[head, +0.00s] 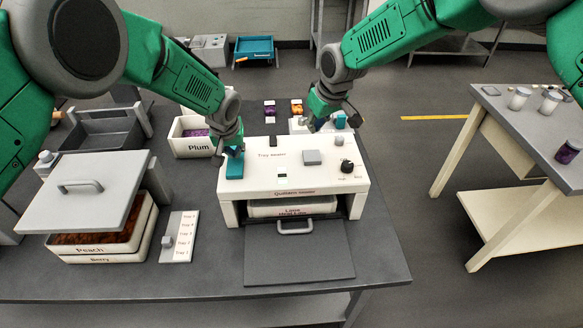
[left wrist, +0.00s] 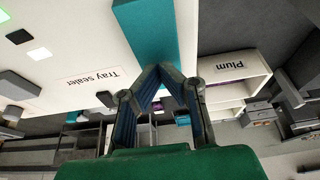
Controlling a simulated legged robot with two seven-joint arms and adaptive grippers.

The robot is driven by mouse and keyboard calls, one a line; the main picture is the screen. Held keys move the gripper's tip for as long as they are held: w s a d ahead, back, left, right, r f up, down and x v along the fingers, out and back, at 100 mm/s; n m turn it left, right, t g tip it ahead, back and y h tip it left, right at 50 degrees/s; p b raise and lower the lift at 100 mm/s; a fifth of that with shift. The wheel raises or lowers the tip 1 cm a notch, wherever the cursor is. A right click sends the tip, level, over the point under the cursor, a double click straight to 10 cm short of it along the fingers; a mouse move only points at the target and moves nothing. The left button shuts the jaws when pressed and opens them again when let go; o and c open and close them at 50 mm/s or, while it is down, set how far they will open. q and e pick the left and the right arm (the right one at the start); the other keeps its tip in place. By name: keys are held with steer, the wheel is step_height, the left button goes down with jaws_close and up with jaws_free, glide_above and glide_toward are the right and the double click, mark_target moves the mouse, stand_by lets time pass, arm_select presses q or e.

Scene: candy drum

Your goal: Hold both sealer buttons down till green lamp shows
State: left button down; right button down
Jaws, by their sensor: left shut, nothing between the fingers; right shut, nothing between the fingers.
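The white tray sealer (head: 290,178) stands on the bench with a tray inside its front opening. A teal button (head: 235,166) is on its left top; it also shows in the left wrist view (left wrist: 150,38). My left gripper (head: 231,151) is shut and empty, its tips at that button's far end; I cannot tell if they press it. A second teal button (head: 340,119) is at the sealer's far right. My right gripper (head: 318,124) is shut and empty, just left of that button.
The Plum tray (head: 194,147) stands behind left of the sealer. Stacked Peach and Berry trays (head: 98,250) under a grey lid (head: 80,190) stand at left, beside a tray-label board (head: 179,237). A dark flat plate (head: 298,255) lies in front. A side table (head: 520,120) holds jars at right.

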arm_select(q)
steer(key=shift+r+p, duration=1.7)
steer(key=shift+r, duration=1.4)
steer(key=shift+f, duration=0.1)
steer(key=shift+s, duration=0.1)
